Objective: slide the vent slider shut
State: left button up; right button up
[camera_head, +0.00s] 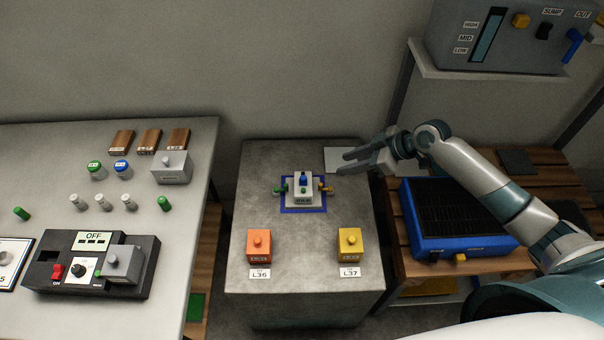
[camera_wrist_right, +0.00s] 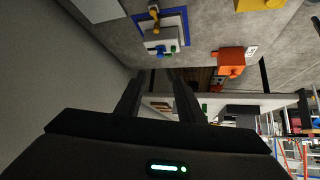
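No part is labelled as a vent slider. A blue box with a black slatted top (camera_head: 456,215) stands on the wooden slatted bench at the right. A small yellow tab (camera_head: 460,257) sits on its front edge; I cannot tell its slide position. My right gripper (camera_head: 343,163) is open and empty, above the back right of the grey block, left of and behind the blue box. Its two fingers stand apart in the right wrist view (camera_wrist_right: 157,92), with nothing between them. The blue box does not show in that view. My left gripper is out of view.
The grey block (camera_head: 305,230) carries a small grey device (camera_head: 304,190) on a blue-edged square, an orange box (camera_head: 259,245) and a yellow box (camera_head: 350,244). A grey control unit (camera_head: 500,40) stands on a shelf above the bench. My right arm reaches over the bench.

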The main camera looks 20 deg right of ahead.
jog(key=p, duration=0.4)
send_near(304, 177)
jog(key=x, duration=0.8)
jog(key=shift+a, duration=0.1)
jog(key=shift+c, duration=0.4)
jog(key=shift+b, duration=0.35)
grip_shut()
